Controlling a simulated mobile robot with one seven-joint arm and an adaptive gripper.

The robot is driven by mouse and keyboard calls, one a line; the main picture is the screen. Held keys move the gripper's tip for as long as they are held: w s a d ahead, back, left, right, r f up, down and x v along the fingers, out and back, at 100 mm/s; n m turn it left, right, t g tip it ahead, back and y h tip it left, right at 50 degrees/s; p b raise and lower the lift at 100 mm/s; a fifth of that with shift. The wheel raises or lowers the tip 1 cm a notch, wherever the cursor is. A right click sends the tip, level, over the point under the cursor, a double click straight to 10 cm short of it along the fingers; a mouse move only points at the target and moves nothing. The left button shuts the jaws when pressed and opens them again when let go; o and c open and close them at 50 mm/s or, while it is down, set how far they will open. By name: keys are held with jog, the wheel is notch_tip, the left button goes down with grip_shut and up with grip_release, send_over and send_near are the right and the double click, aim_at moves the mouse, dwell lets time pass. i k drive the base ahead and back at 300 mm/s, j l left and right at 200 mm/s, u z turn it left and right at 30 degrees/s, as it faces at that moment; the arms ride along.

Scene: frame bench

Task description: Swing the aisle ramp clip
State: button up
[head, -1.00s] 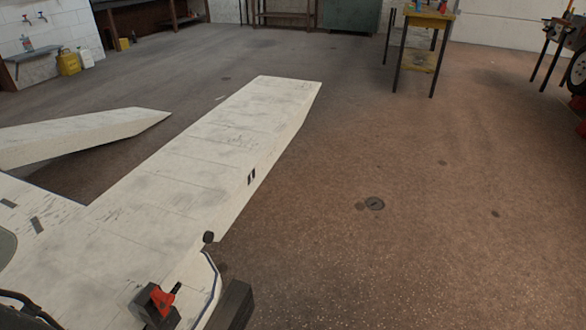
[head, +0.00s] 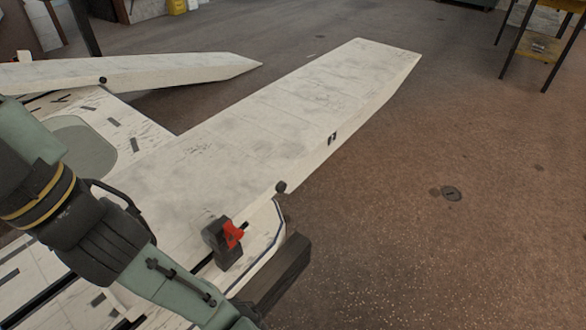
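A red clip (head: 233,234) sits on a dark block (head: 215,238) at the near end of the right-hand white ramp (head: 310,95), close to its right edge. I take this red part to be the ramp clip. My arm comes in from the left and runs down to the bottom edge, left of and below the clip. My gripper is out of the picture beyond the bottom edge, so its fingers and its distance from the clip do not show.
A dark beam (head: 280,272) lies right of the clip. A second white ramp (head: 140,72) is at the left.

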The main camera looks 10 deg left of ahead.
aim_at(232, 233)
jog(key=k+l+u, duration=0.1)
jog(key=l+u, duration=0.15)
jog(key=u, duration=0.2)
jog(key=k+l+u, duration=0.15)
jog(key=u, duration=0.3)
jog(key=l, duration=0.1)
